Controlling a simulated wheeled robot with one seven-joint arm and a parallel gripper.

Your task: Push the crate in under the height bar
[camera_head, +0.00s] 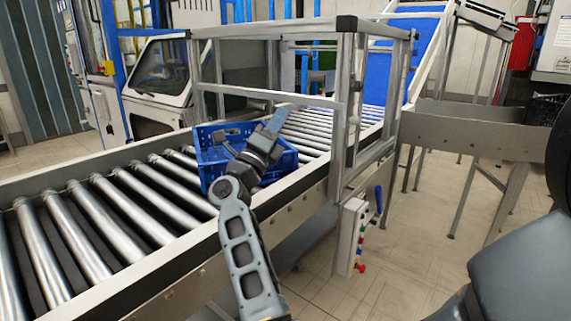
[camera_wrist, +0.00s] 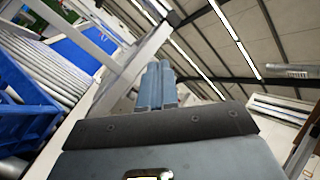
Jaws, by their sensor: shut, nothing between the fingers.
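The blue crate (camera_head: 209,170) sits on the conveyor rollers, partly hidden behind my arm. A grey object (camera_head: 225,139) shows in its open top. A grey metal frame stands over the conveyor, with a horizontal bar (camera_head: 240,93) just beyond and above the crate; I cannot tell if the crate's far end is beneath it. My gripper (camera_head: 277,119) is shut and empty, above the crate's right side in the head view. In the wrist view, the closed fingers (camera_wrist: 157,84) point away, and the crate (camera_wrist: 22,122) is at the left, apart from them.
Bare rollers (camera_head: 100,215) lie at the near left, and more rollers continue under the frame to a blue panel (camera_head: 414,52). The conveyor's side rail (camera_head: 190,260) runs below my arm. A control box (camera_head: 350,237) hangs by the right post (camera_head: 345,130).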

